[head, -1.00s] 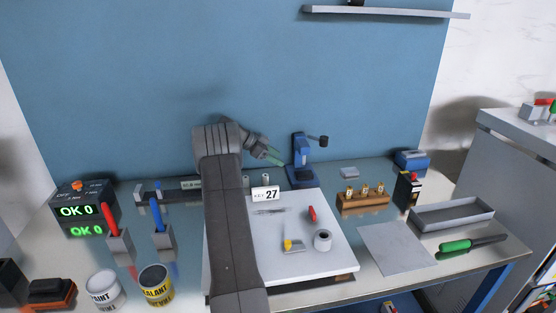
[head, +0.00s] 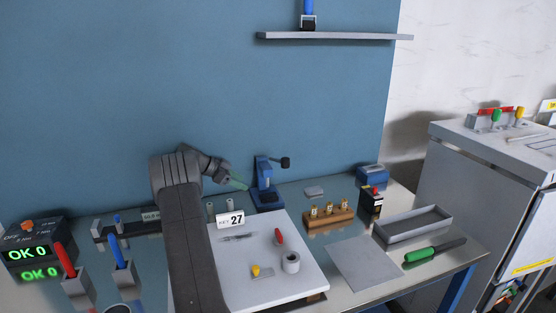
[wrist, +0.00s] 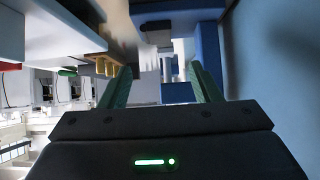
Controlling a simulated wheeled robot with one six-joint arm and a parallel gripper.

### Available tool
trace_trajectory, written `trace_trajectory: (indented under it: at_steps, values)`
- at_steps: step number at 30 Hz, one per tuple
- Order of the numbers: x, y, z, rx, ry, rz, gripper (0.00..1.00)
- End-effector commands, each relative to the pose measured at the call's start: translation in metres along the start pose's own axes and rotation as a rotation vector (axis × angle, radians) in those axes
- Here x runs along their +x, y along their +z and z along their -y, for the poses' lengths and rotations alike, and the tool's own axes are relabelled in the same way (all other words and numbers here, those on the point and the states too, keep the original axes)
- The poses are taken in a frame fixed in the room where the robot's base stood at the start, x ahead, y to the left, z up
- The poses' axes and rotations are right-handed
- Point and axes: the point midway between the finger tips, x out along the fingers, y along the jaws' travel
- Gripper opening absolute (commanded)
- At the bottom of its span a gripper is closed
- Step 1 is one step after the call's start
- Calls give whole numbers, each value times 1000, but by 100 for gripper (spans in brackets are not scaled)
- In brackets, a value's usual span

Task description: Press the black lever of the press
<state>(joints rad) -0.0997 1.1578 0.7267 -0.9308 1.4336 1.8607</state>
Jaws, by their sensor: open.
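The blue press (head: 263,173) stands upright at the back of the workbench, near the blue wall. Its black lever (head: 285,162) sticks out to the right at the top and ends in a round black knob. My gripper (head: 240,184) is just left of the press, with its green fingers pointing toward it. In the wrist view my gripper (wrist: 162,84) is open, with nothing seen held between the fingers. The blue body of the press (wrist: 209,62) shows there beyond the fingers, close to the right one. I cannot tell whether they touch.
A white board (head: 262,283) with a "27" sign (head: 231,220) lies in front of the press. A wooden block with brass pieces (head: 328,220) and a grey tray (head: 412,224) are to the right. A shelf (head: 335,36) hangs above.

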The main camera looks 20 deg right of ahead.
Motion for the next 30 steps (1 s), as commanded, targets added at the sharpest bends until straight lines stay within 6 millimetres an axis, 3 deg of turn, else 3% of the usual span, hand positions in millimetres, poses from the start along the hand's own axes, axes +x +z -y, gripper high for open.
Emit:
trace_trajectory:
  at_steps: [2, 7, 10, 11, 20, 30]
  values:
    - [0, 0, 0, 0, 0, 0, 55]
    - [0, -9, -3, -13, -6, 16, 22]
    - [0, -27, -9, -45, -22, 50, 2]
    - [-1, -35, -12, -58, -30, 63, 0]
    - [-8, -119, -57, -232, -170, 200, 0]
    - [-26, -201, -130, -411, -402, 244, 0]
